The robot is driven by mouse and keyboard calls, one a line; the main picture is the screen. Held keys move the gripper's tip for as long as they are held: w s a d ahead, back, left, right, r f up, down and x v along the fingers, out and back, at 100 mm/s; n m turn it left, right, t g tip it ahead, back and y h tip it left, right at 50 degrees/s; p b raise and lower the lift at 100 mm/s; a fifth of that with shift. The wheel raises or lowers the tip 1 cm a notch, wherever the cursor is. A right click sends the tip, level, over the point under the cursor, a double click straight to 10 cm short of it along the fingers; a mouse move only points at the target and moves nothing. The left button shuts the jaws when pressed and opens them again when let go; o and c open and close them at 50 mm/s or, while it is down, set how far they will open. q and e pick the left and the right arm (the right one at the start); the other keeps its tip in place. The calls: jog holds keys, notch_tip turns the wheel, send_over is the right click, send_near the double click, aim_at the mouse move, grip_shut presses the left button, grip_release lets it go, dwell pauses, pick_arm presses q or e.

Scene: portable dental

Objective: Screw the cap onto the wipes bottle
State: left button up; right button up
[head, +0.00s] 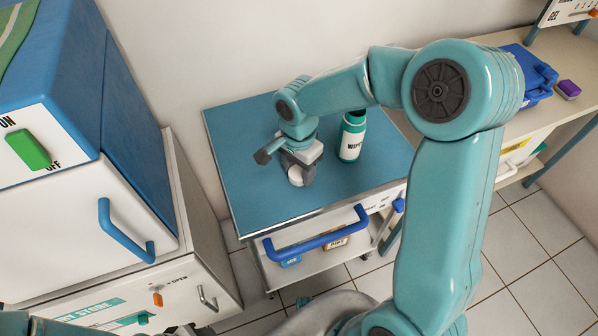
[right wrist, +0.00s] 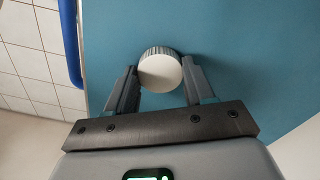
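The white round cap (right wrist: 160,73) with a ribbed side sits between the fingertips of my right gripper (right wrist: 160,84) in the right wrist view. Both fingers lie close against its sides, with no clear gap. In the head view the cap (head: 296,175) shows just below my right gripper (head: 299,164), low over the blue cart top; whether it touches the surface is unclear. The teal and white wipes bottle (head: 352,137) stands upright to the right, apart from the gripper. Its upper part is partly behind my right arm. My left gripper is out of view.
The blue cart top (head: 238,142) is mostly clear, with a blue handle (head: 318,236) at its front. A blue and white cabinet (head: 75,195) stands at the left. A blue case (head: 528,72) and a purple block (head: 567,90) lie on the right counter.

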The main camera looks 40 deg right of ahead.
notch_tip(320, 180, up, 20)
jog(key=p, duration=0.2)
jog(key=shift+p, duration=0.35)
dwell(0.4)
jog(key=n, duration=0.7)
send_over(299, 173)
jog(key=w+a, duration=0.3)
notch_tip(299, 173, down, 8)
jog(key=a+f+n, duration=0.1)
jog(key=f+n, duration=0.1)
jog(key=a+f+n, duration=0.2)
jog(key=f+n, duration=0.1)
jog(key=a+f+n, duration=0.1)
jog(key=f+n, duration=0.2)
jog(key=shift+w+a+f, duration=0.15)
jog(key=shift+a+f, duration=0.05)
